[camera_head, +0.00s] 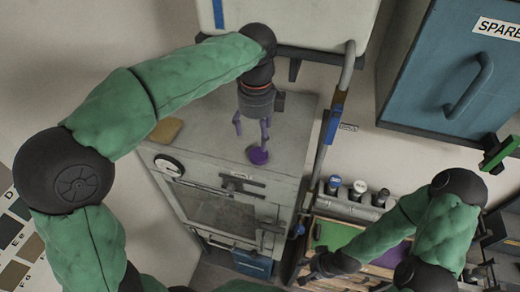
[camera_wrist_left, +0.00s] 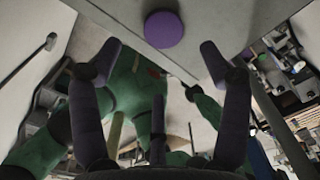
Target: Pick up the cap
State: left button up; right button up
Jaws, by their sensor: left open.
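The cap, a round purple disc (camera_head: 258,155), lies on the grey top of the oven-like cabinet (camera_head: 200,135), close to its front edge. My left gripper (camera_head: 251,128) points down just above the cap, with its fingers apart and nothing between them. In the left wrist view the cap (camera_wrist_left: 163,29) shows beyond the open fingertips (camera_wrist_left: 159,58), roughly centred between them, with a gap. My right gripper (camera_head: 318,268) is low at the right, in front of the shelf, far from the cap. Its fingers are too small and dark to read.
A tan pad (camera_head: 166,130) lies on the cabinet top at the left. A pale box (camera_head: 290,22) hangs above the cabinet behind my left arm. A pipe with a blue handle (camera_head: 333,125) stands to the right. A blue drawer unit (camera_head: 450,70) is at the upper right.

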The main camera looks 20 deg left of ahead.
aim_at(259, 154)
pick_arm(q)
notch_tip(259, 154, down, 2)
jog(key=shift+w+f, duration=0.1)
jog(key=shift+f, duration=0.15)
jog(key=shift+w+f, duration=0.25)
jog(key=shift+f, duration=0.25)
jog(key=f, duration=0.2)
jog(key=f+p, duration=0.1)
jog(key=f, duration=0.1)
jog(key=shift+s+d, duration=0.1)
jog(key=shift+s, duration=0.1)
jog(key=shift+w+f, duration=0.1)
jog(key=shift+f, duration=0.4)
jog(key=c, duration=0.9)
